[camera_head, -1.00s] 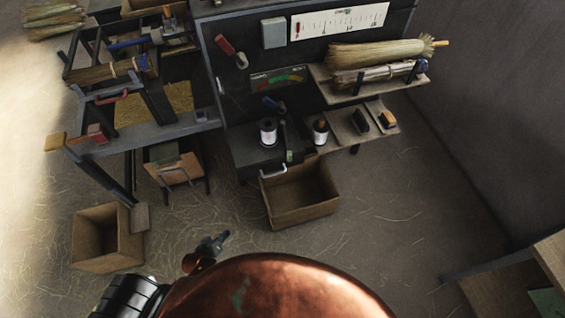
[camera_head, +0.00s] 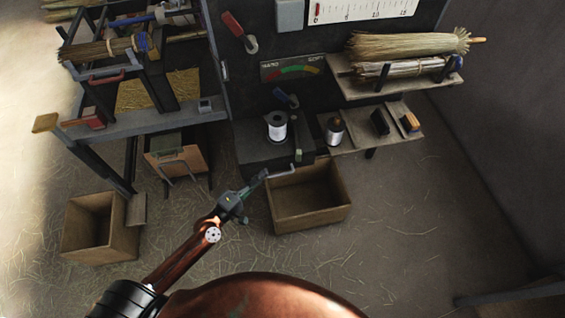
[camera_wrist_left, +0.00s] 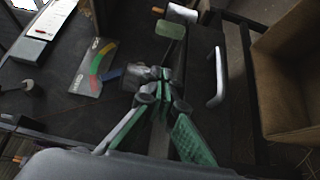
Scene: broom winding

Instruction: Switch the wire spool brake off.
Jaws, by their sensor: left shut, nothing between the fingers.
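The wire spool (camera_head: 277,128), white with a dark top, stands upright on a dark box under the gauge panel. A lever with a grey-green end (camera_head: 298,155) is in front of it, to the right; what seems to be the same end shows in the left wrist view (camera_wrist_left: 171,30). A blue-handled lever (camera_head: 284,97) is behind the spool. I cannot tell which lever is the brake. My left gripper (camera_head: 262,176) is shut and empty, in front of the dark box and apart from the spool. Its green-padded fingers (camera_wrist_left: 155,82) show in the wrist view. My right gripper is out of view.
A pale bar handle (camera_head: 281,172) is on the box front, close to the left gripper; it shows in the wrist view (camera_wrist_left: 217,78). An open cardboard box (camera_head: 310,218) stands below. A second spool-like item (camera_head: 333,130) is on the shelf to the right.

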